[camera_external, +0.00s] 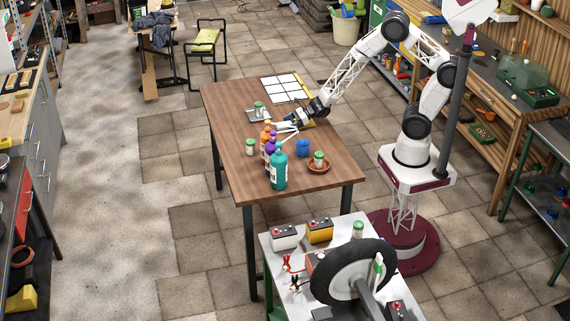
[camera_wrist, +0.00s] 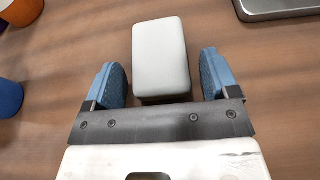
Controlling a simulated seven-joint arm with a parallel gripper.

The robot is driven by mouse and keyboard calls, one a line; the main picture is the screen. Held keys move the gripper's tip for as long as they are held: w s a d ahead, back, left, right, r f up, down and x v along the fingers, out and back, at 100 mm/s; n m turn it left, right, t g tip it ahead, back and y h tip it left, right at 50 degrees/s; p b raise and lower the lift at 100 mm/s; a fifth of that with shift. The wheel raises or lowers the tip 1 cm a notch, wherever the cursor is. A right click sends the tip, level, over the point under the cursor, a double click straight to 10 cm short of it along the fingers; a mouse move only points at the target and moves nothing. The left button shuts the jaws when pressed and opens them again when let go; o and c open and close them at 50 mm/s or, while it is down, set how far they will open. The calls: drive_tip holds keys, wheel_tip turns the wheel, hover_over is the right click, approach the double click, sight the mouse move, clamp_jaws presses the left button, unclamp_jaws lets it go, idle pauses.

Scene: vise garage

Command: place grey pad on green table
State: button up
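The grey pad (camera_wrist: 161,55) is a light grey block with rounded edges. In the wrist view it lies on the brown wooden table (camera_wrist: 60,95), between the blue fingers of my gripper (camera_wrist: 160,72). The fingers are open, with a gap on each side of the pad. In the outside view my gripper (camera_external: 293,122) is low over the wooden table (camera_external: 235,150), beside the bottles; the pad is hard to make out there. A grey-topped table with a green leg (camera_external: 269,298) stands in front. Another table with green legs (camera_external: 515,172) stands at right.
Orange, purple and teal bottles (camera_external: 279,170) stand close to my gripper. A blue cup (camera_external: 302,148), a brown dish (camera_external: 318,167) with a jar, and a metal tray (camera_wrist: 278,8) are nearby. The front table holds batteries (camera_external: 320,230) and a wheel (camera_external: 347,270).

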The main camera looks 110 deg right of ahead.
sight(290, 123)
drive_tip(key=c, duration=0.9)
drive_tip(key=shift+r, duration=0.1)
drive_tip(key=shift+r, duration=4.95)
